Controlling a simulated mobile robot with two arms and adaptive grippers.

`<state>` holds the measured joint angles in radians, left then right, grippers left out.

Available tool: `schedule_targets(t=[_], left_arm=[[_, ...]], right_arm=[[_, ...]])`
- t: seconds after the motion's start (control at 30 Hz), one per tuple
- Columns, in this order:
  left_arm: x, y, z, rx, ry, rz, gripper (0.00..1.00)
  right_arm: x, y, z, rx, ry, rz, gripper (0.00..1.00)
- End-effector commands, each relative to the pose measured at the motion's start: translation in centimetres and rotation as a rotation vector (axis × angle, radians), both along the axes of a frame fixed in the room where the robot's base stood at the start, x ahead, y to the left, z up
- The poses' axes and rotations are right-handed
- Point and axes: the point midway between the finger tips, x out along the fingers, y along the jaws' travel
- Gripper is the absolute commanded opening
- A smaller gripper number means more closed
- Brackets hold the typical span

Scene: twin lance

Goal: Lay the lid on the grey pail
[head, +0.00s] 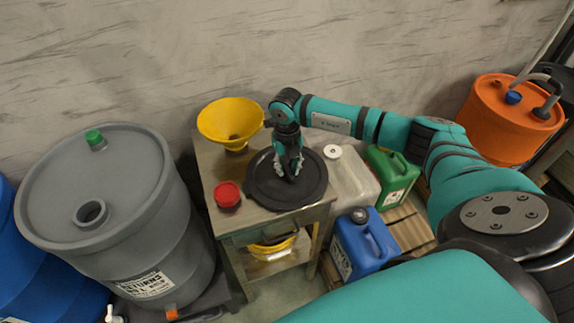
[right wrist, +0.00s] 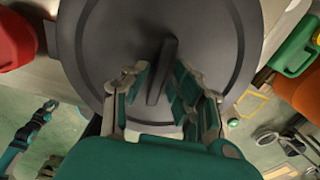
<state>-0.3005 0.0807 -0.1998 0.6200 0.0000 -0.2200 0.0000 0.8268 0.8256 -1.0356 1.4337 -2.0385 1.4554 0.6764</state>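The lid (head: 262,187) is a round black disc with a raised bar handle, lying flat over the metal bench top. In the right wrist view the lid (right wrist: 110,45) fills the upper middle. My right gripper (head: 288,172) is above the lid's middle. In the right wrist view its fingers (right wrist: 165,88) stand apart on both sides of the handle (right wrist: 161,72), with gaps showing. I see no separate grey pail; a large grey drum (head: 120,220) stands at left.
A yellow funnel (head: 228,122) and a red lid or can (head: 228,194) share the bench (head: 215,165). A pale jug (head: 352,180), a blue canister (head: 362,243) and a green canister (head: 392,175) stand right. An orange drum (head: 508,125) is farther right.

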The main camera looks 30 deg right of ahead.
Motion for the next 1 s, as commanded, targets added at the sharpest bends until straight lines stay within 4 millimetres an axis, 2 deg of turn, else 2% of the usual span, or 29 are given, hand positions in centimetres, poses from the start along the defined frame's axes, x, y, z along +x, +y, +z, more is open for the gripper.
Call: schedule_targets(t=[0.03,0.17,0.47,1.0], left_arm=[[0.0,0.0,0.0,0.0,-0.001,0.0,0.0],[0.0,0.0,0.0,0.0,-0.001,0.0,0.0],[0.1,0.0,0.2,0.0,-0.001,0.001,0.0],[0.1,-0.1,3.4,-0.001,-0.002,0.0,0.0]], right_arm=[[0.0,0.0,0.0,0.0,0.0,0.0,0.17],[0.0,0.0,0.0,0.0,0.0,0.0,0.0],[0.0,0.0,0.3,0.0,0.0,0.0,0.0],[0.0,0.0,4.5,0.001,0.0,0.0,0.0]])
